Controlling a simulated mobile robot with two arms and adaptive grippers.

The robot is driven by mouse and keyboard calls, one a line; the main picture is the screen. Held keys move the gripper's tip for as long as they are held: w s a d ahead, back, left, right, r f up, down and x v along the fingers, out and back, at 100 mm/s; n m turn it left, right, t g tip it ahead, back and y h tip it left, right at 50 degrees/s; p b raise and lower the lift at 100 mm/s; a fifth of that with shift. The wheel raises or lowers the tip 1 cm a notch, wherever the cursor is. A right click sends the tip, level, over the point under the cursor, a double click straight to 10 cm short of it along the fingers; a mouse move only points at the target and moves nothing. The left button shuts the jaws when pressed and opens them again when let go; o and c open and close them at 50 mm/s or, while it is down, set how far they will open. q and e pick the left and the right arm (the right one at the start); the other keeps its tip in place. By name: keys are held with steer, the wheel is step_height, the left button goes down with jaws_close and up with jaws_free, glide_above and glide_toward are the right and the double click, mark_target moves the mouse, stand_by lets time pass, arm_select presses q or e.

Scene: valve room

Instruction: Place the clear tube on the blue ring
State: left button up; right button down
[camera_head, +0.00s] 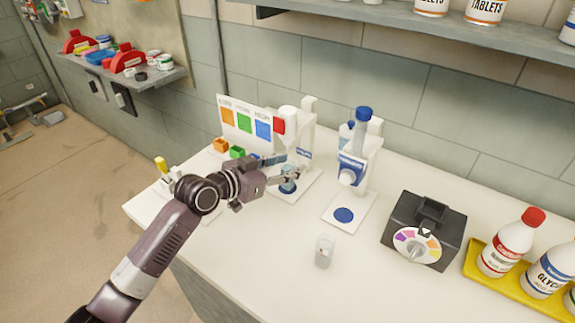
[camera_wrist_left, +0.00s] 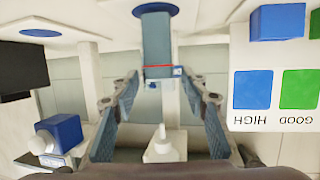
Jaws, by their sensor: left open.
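A clear, bluish tube (camera_head: 289,184) stands upright at the left dispenser, on its blue ring (camera_head: 287,192). The wrist view is upside down and shows the tube (camera_wrist_left: 156,42) with its base over the blue ring (camera_wrist_left: 158,9) and a thin red line near its other end. My left gripper (camera_head: 287,175) is open beside the tube's upper part. In the wrist view the two fingers of my left gripper (camera_wrist_left: 163,84) are spread wide, with the tube's upper end between their tips and gaps on both sides. My right gripper is not in view.
A second dispenser with a blue disc (camera_head: 343,215) stands to the right. A small clear container (camera_head: 324,252) sits on the open counter in front. A black dial box (camera_head: 423,228) and a yellow tray (camera_head: 485,276) with bottles are further right. A colour chart (camera_head: 243,122) stands behind.

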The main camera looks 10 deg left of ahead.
arm_select(q)
steer(key=shift+r, duration=0.25)
steer(key=b+v, duration=0.1)
steer(key=v, duration=1.1)
steer(key=shift+b, duration=0.35)
